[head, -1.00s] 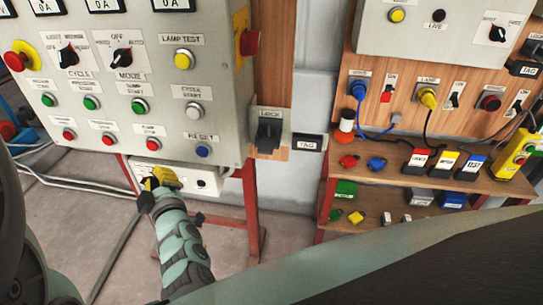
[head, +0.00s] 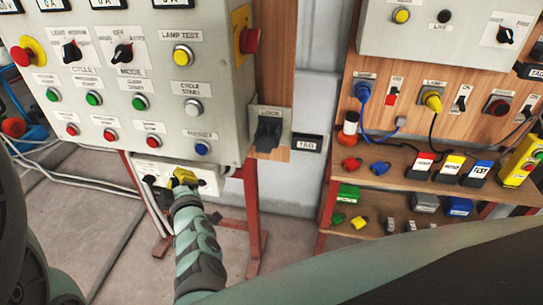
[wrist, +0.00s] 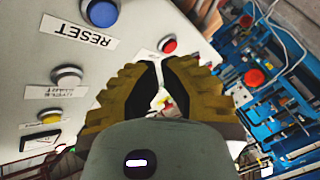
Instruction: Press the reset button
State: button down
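The button is unobstructed.
A white cycle start button (head: 193,107) is above the reset button, and a red button (head: 157,142) is to its left. A black lock switch (head: 268,134) juts out at right. A white socket box (head: 206,178) is behind my gripper.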

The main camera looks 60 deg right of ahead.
aim_at(201, 150)
jog(key=w+d, duration=0.2)
jog(key=d, duration=0.3)
jog(key=shift+w+d, duration=0.25)
jog(key=shift+d, duration=0.1)
jog(key=c, duration=1.6)
grip_release()
grip_shut()
jog(key=shift+d, duration=0.15)
jog(key=shift+w+d+r, duration=0.1)
jog(key=shift+w+d, duration=0.1)
jog(key=shift+d, duration=0.1)
